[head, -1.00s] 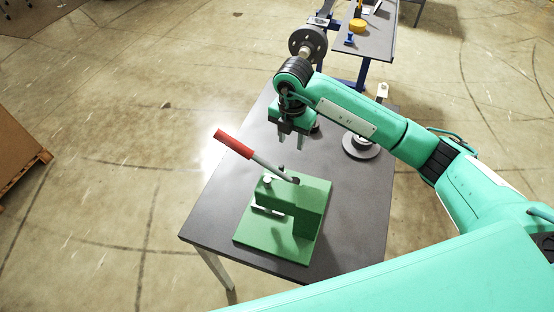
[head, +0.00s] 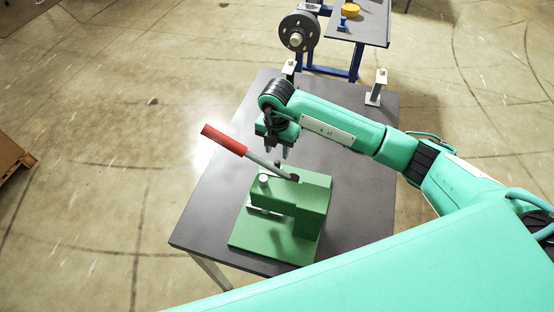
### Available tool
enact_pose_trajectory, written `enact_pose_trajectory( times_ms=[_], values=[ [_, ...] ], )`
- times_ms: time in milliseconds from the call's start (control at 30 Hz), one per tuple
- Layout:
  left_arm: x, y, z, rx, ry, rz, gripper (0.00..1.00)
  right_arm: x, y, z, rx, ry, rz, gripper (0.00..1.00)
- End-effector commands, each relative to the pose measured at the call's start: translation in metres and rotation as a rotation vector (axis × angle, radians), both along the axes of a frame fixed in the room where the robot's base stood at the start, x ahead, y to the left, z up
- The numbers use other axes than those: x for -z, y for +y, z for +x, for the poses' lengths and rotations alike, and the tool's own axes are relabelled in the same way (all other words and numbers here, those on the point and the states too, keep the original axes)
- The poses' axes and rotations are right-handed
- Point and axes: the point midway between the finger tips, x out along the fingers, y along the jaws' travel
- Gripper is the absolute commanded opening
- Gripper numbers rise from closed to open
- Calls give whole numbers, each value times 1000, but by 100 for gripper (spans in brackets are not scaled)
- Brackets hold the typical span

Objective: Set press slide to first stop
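A green press (head: 305,192) stands on the dark table. Its lever slopes up to the left and ends in a red grip (head: 224,139). A light round knob (head: 264,179) sits at the upper left of the press body. A pale metal part, perhaps the slide, shows low in the press (head: 262,211), partly in shadow. My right gripper (head: 276,152) points down just behind the lever, near its middle. Its two fingers look apart with nothing visible between them; I cannot tell whether they touch the lever. My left gripper is out of view.
The dark table (head: 190,232) has bare surface left of the press. Behind stand a grey wheel (head: 299,32) and a metal post (head: 376,87). A farther table (head: 368,28) carries a yellow round item (head: 350,10) and a blue piece (head: 343,24). My arm crosses the right side.

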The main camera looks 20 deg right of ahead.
Motion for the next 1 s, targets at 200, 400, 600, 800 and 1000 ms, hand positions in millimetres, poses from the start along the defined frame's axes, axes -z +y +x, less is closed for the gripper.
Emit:
enact_pose_trajectory(
  times_ms=[200,400,600,800,1000],
  values=[
    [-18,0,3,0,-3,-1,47,42,0,-1,1,3,0,40],
    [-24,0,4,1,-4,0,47,68,0,0,1,1,0,40],
    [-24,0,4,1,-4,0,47,77,0,0,-1,-1,0,40],
    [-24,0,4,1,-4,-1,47,77,0,0,0,-1,0,40],
    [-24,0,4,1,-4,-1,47,76,0,0,0,-1,-1,0]
  ],
)
